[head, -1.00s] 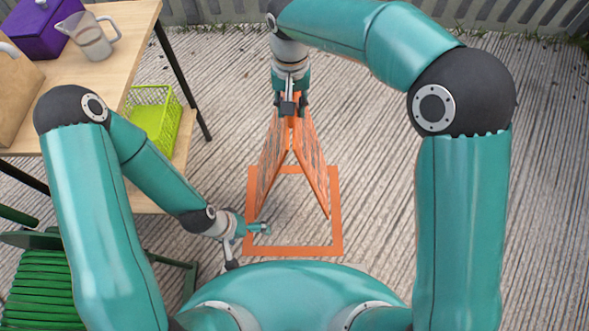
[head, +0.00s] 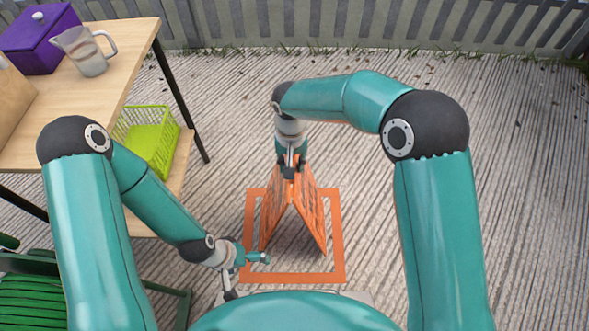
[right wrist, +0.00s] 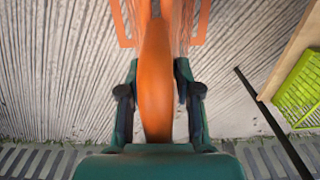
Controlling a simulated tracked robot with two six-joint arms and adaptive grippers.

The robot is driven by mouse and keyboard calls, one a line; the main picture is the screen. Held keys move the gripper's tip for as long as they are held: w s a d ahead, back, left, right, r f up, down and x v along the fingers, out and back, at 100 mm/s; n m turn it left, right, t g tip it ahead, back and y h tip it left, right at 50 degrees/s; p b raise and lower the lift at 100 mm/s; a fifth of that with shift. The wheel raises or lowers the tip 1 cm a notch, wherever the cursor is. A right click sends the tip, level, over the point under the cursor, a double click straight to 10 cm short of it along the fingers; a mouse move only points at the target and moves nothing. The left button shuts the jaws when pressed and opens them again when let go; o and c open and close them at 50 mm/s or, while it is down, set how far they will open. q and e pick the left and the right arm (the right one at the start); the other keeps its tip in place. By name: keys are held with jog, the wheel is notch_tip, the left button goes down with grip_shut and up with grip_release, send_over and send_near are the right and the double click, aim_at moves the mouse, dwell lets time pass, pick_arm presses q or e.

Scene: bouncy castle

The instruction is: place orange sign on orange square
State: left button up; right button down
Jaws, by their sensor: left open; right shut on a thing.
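The orange sign (head: 314,215) is an A-frame with two panels that spread apart downward. My right gripper (head: 290,170) is shut on its top edge. In the right wrist view the sign's orange top (right wrist: 155,80) sits between the fingers of my right gripper (right wrist: 158,95). The orange square (head: 340,235) is an outline on the ground, and the sign appears upright within it in the head view. I cannot tell whether the sign's feet touch the ground. My left gripper (head: 245,276) is open and empty near the square's front left corner.
A wooden table (head: 120,75) at the left bears a purple box (head: 40,42) and a pitcher (head: 85,50). A lime basket (head: 150,140) sits on its lower shelf. A green chair (head: 45,300) stands front left. Grey fence (head: 400,25) lines the back; decking at right is clear.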

notch_tip(320, 180, down, 2)
jog(key=shift+f, duration=0.25)
jog(key=c, duration=0.8)
grip_release()
notch_tip(320, 180, up, 12)
jog(key=p, duration=0.3)
